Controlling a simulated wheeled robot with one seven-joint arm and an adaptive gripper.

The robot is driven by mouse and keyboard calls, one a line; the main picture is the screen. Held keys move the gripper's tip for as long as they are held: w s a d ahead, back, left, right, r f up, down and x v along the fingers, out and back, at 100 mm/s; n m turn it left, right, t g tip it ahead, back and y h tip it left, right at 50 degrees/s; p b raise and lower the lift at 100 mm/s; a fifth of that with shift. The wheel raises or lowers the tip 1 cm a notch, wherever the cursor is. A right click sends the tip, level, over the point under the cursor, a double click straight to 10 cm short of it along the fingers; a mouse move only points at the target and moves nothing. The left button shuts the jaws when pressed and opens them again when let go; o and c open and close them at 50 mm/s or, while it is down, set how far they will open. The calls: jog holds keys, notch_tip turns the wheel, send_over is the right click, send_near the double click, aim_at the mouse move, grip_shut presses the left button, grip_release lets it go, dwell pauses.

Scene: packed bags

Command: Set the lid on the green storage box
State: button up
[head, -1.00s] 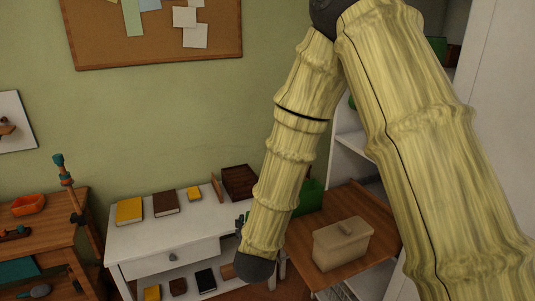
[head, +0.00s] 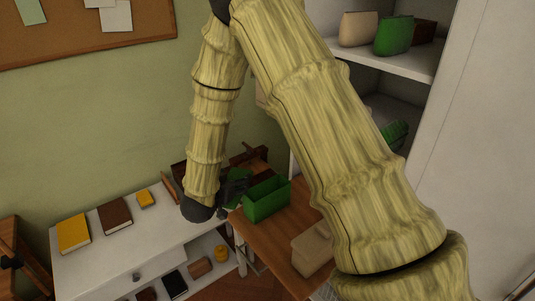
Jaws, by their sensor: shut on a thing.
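The green storage box (head: 266,198) stands open-topped on the brown wooden table, right of my forearm. My gripper (head: 232,190) shows only as a small dark shape just left of the box, beyond the rounded dark end of my arm. It is shut on a dark green flat piece (head: 237,174), which looks like the lid. My arm and the shadow hide much of the grip. The lid piece is beside the box's left side; I cannot tell whether they touch.
A beige lidded box (head: 312,248) stands at the table's (head: 262,235) front right, partly behind my arm. A white desk (head: 105,255) with books is at left. White shelves (head: 400,62) at right hold a beige bag (head: 358,28) and a green bag (head: 394,35).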

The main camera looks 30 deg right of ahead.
jog(key=s+d+r+m+g+h+p, duration=0.25)
jog(key=d+m+g+p, duration=0.45)
jog(key=d, duration=0.4)
jog(key=shift+h, duration=0.35)
jog(key=shift+d+f+b, duration=0.2)
jog(key=shift+f+b, duration=0.65)
jog(key=shift+f, duration=0.4)
jog(key=shift+d+f+b, duration=0.15)
jog(key=shift+f+b, duration=0.7)
jog(key=shift+f, duration=0.4)
jog(key=shift+a+f+b, duration=0.1)
jog(key=shift+f+b, duration=0.3)
jog(key=shift+f, duration=0.65)
jog(key=o, duration=0.9)
jog(key=shift+o, duration=0.2)
jog(key=v, duration=1.2)
jog(key=shift+w, duration=0.2)
